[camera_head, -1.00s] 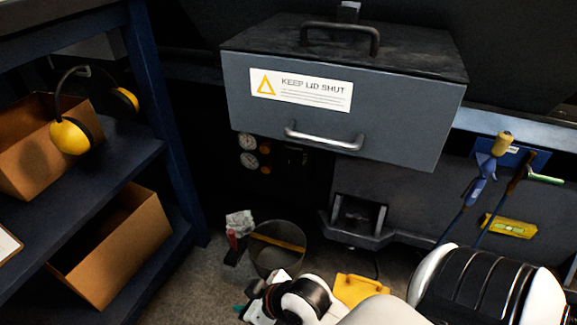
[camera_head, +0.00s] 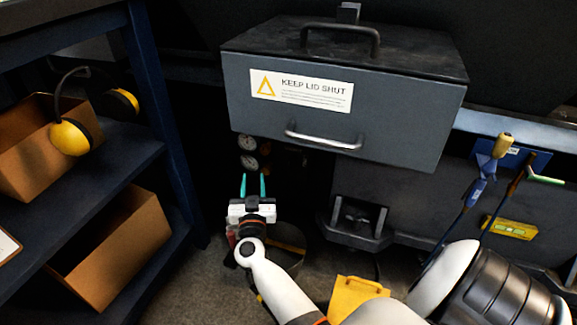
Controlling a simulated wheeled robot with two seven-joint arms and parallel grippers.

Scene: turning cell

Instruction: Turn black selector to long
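My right gripper (camera_head: 253,185) is in front of the machine, below two round gauges. Its two teal fingers point up and stand apart, with nothing between them. The gauges (camera_head: 248,153) sit one above the other under the grey lidded box (camera_head: 385,135). Small orange spots show beside them. Dark fittings lie right of the gauges in deep shadow. I cannot make out the black selector or its markings there. My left gripper is not in view.
A bucket (camera_head: 290,240) stands on the floor, partly hidden by my arm. A blue shelf (camera_head: 155,85) with cardboard boxes is at left. Tools hang at right, and a yellow object (camera_head: 352,297) is below.

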